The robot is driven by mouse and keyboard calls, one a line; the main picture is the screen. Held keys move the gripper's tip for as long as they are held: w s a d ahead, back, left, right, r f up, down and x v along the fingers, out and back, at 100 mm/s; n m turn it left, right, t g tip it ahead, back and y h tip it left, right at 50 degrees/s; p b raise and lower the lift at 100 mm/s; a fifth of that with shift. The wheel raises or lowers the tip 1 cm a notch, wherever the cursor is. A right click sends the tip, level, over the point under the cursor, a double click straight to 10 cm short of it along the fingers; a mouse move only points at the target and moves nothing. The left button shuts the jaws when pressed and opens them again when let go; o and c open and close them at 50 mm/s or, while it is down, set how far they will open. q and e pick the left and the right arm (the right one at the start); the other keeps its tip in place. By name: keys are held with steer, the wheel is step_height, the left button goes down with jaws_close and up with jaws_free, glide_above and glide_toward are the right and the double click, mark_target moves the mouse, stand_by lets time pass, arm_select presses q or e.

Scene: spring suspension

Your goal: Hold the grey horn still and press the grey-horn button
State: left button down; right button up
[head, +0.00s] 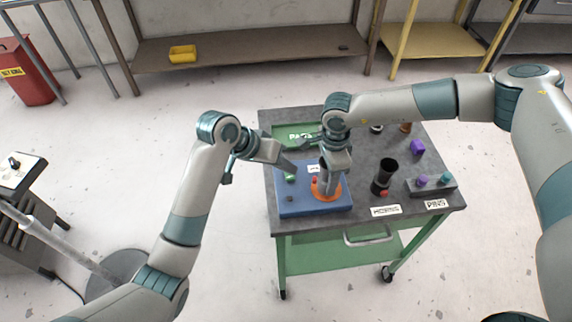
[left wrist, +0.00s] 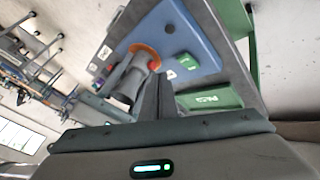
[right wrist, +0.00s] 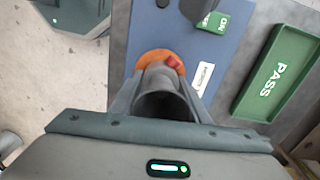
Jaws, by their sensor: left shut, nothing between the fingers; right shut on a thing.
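The grey horn (right wrist: 163,104) stands in an orange ring (head: 335,195) on the blue box (head: 305,208). My right gripper (right wrist: 163,88) is shut around the horn, with a finger on each side. A red button (right wrist: 173,61) sits at the horn's base, beside the ring; it also shows in the left wrist view (left wrist: 153,65). My left gripper (left wrist: 160,78) is shut and empty, its tips above the blue box close to the red button. Whether they touch the button cannot be told. The right gripper partly hides the horn in the head view.
A green PASS tray (right wrist: 279,72) lies behind the blue box. A green ON piece (right wrist: 212,22) is on the box. A dark horn (head: 385,174) and a grey pin block (head: 432,188) stand on the right of the grey table (head: 400,225).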

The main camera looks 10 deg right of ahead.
arm_select(q)
steer(key=x, duration=0.7)
steer(key=shift+d+f, duration=0.25)
steer(key=shift+f, duration=0.05)
